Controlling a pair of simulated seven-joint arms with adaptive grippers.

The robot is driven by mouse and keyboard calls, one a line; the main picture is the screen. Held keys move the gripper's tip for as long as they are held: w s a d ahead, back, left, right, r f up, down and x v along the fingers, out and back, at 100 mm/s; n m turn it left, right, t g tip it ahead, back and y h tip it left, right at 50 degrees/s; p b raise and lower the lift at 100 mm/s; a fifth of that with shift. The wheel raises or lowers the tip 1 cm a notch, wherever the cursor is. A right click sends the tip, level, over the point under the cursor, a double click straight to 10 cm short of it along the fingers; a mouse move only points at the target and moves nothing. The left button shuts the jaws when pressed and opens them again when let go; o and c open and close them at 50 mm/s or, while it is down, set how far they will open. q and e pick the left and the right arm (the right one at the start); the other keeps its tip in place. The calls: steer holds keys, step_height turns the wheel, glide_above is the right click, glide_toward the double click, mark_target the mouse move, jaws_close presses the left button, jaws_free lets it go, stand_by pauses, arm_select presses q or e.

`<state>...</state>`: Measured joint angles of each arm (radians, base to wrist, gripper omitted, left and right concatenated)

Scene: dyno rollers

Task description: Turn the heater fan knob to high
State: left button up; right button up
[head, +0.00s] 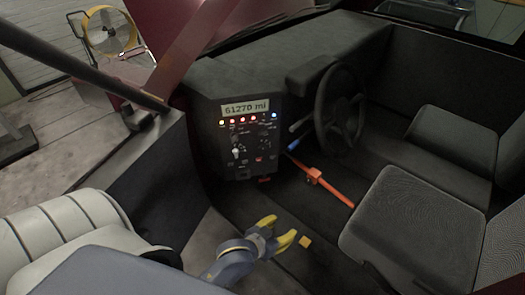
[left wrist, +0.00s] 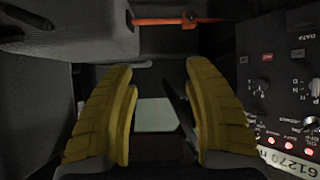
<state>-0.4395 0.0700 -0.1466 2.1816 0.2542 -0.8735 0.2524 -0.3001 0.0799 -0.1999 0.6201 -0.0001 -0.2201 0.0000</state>
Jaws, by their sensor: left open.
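The dark control panel (head: 250,150) stands left of the steering wheel, with small dark knobs, a pale lever and lit lamps. Its labels are too small in the head view to tell which knob is the heater fan knob or how it is set. The panel also shows, turned over, at the right edge of the left wrist view (left wrist: 285,75). My left gripper (head: 286,226), with yellow fingers, is open and empty, below the panel and apart from it. In the left wrist view its fingers (left wrist: 160,70) are spread, with the panel to their right.
An orange-red bar (head: 322,182) runs from below the steering wheel (head: 340,110) towards the seat (head: 410,225). A small orange block (head: 305,241) is near my left fingertips. A red frame post (head: 200,50) rises left of the dashboard.

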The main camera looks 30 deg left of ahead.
arm_select(q)
steer(key=w+d+r+n+t+y, duration=0.1)
steer(key=w+d+r+n+t, duration=0.1)
steer(key=w+r+n+t, duration=1.3)
steer(key=n+g+y, duration=1.4)
steer(key=n+y, duration=0.1)
steer(key=n, duration=1.5)
glide_toward(263, 151)
steer(key=x, duration=1)
steer(key=shift+a+r, duration=0.1)
steer(key=shift+a, duration=0.05)
steer(key=shift+w, duration=0.1)
steer(key=shift+c, duration=0.5)
